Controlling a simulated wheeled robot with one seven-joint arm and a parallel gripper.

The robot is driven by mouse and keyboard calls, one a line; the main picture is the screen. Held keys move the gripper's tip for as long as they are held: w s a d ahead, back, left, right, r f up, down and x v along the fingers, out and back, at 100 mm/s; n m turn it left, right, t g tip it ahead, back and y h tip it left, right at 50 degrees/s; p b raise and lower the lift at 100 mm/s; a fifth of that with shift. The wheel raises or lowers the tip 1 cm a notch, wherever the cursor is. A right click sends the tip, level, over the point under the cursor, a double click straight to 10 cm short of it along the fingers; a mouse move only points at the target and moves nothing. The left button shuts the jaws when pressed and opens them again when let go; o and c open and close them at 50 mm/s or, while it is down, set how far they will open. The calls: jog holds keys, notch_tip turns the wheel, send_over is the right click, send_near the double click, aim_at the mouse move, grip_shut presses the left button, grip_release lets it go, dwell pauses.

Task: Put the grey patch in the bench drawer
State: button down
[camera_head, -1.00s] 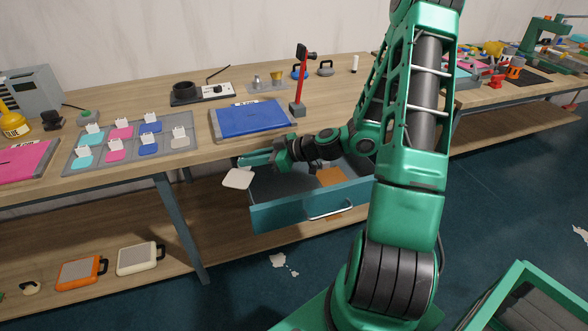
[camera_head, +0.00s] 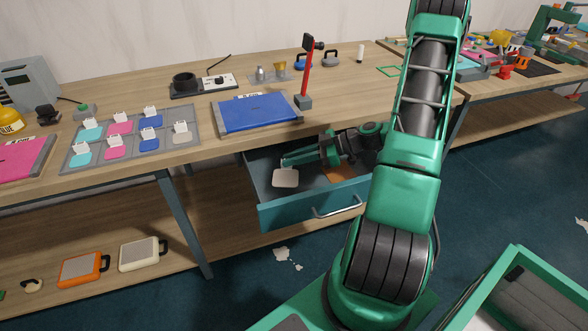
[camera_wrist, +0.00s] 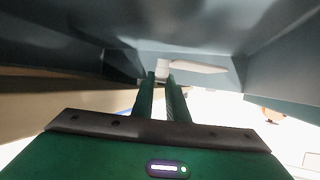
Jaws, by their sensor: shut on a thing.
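The grey patch (camera_head: 285,178) is a pale, flat, rounded square. My gripper (camera_head: 288,163) is shut on it by a small tab and holds it over the inside of the open bench drawer (camera_head: 310,210), near the left side. In the wrist view, the patch (camera_wrist: 195,66) shows edge-on beyond the two green fingertips of my gripper (camera_wrist: 162,76), with drawer walls (camera_wrist: 60,40) around it. I cannot tell whether the patch touches the drawer floor. The teal drawer is pulled out under the bench, its metal handle (camera_head: 337,207) at the front.
An orange-brown piece (camera_head: 336,174) lies in the drawer to the right, partly behind my arm. The bench top (camera_head: 220,160) lies above the drawer's back. A grey tray (camera_head: 185,132) with several tabbed patches and a blue board (camera_head: 258,114) sit on it.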

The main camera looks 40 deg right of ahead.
jog(key=shift+s+d+f, duration=0.15)
jog(key=shift+d+f, duration=0.2)
jog(key=shift+d, duration=0.15)
jog(key=shift+f, duration=1.95)
jog(key=c, duration=1.7)
grip_release()
jog(key=shift+f, duration=0.1)
jog(key=shift+c, duration=0.2)
